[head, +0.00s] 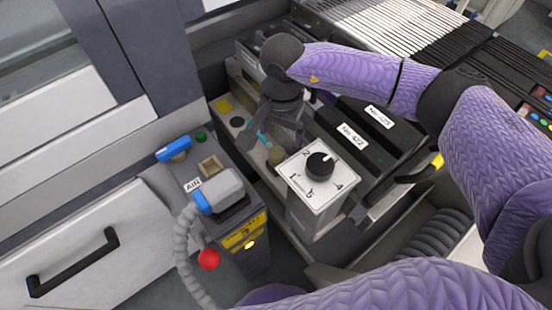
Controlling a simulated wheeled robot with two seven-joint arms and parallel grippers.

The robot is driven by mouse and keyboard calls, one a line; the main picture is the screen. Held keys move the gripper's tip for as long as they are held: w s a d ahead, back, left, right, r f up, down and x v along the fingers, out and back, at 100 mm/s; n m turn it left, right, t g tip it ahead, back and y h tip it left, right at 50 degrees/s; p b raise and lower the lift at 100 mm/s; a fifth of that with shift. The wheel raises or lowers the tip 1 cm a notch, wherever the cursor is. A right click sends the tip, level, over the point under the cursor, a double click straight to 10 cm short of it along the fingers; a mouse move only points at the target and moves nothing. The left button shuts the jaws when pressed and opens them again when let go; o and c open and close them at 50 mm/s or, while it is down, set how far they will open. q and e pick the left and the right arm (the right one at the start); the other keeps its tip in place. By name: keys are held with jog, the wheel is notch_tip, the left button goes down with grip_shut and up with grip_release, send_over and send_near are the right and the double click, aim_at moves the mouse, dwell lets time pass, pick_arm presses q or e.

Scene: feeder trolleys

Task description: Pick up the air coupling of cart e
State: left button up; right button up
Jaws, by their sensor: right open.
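My right gripper (275,142) points down over the trolley's left end, with its fingers open. A small brass-coloured fitting (276,156) with a light blue part beside it (262,137) stands at the fingertips and is partly hidden by them. It may be the air coupling; no cart letter is legible. I see no grip on it. On the post to the left, an AIR label (192,184) sits near a blue-handled brass fitting (174,148) and an empty-looking square brass socket (211,167). My left gripper is not in view.
A grey and blue plug (219,189) with a corrugated hose (184,245) sits on the post, near a red knob (208,258). A dial plate (332,188) stands close to the right of the gripper. Black feeders labelled No.422 (353,137) and No.425 lie behind.

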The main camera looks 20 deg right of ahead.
aim_at(277, 152)
jog(key=f+b, duration=0.1)
jog(key=f, duration=0.2)
jog(key=f+b, duration=0.1)
jog(key=f, duration=0.2)
jog(key=f+b, duration=0.1)
jog(key=f, duration=0.2)
jog(key=shift+w+a, duration=0.3)
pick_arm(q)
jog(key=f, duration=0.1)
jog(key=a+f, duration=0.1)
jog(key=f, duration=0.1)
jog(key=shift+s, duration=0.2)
pick_arm(e)
jog(key=shift+c, duration=1.2)
jog(key=c, duration=0.9)
grip_shut()
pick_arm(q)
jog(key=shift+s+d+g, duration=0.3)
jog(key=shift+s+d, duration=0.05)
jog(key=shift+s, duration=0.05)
pick_arm(e)
jog(key=shift+r, duration=0.1)
